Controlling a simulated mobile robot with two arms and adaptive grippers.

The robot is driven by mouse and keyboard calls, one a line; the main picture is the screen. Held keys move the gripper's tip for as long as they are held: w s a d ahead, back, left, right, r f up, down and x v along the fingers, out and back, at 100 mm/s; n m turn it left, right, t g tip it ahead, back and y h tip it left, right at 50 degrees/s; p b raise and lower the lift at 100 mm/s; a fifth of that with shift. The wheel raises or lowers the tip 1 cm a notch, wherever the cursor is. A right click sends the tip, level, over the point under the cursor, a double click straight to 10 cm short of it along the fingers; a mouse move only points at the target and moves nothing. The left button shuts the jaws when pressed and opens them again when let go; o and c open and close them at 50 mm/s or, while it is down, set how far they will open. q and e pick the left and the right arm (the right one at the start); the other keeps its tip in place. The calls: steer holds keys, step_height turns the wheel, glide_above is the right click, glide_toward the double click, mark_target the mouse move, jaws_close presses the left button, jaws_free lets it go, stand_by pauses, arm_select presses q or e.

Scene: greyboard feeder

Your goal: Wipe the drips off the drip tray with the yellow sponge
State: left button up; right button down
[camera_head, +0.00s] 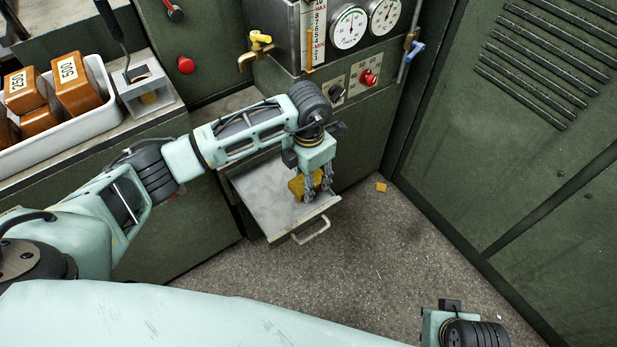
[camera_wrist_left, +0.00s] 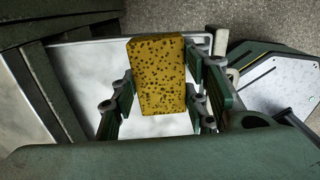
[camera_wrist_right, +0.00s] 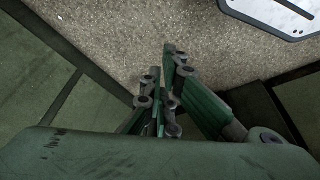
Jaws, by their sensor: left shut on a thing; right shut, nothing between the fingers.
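The drip tray (camera_head: 262,193) is a pale metal drawer pulled out from the green cabinet, with a handle at its front. My left gripper (camera_head: 312,192) is over the tray's right part, pointing down. It is shut on the yellow sponge (camera_head: 297,186), which also shows between the fingers in the left wrist view (camera_wrist_left: 158,76). The sponge is at or just above the tray surface; I cannot tell if it touches. The tray (camera_wrist_left: 88,75) shows faint grey smudges in the left wrist view. My right gripper (camera_wrist_right: 168,95) is shut and empty above the floor.
A white bin (camera_head: 84,132) with brown labelled blocks stands on the counter at left, beside a grey holder (camera_head: 146,88). A brass tap (camera_head: 256,48) and gauges (camera_head: 349,28) are above the tray. A green cabinet (camera_head: 540,150) bounds the right.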

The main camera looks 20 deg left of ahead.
mark_target(295, 187)
steer(key=shift+r, duration=0.1)
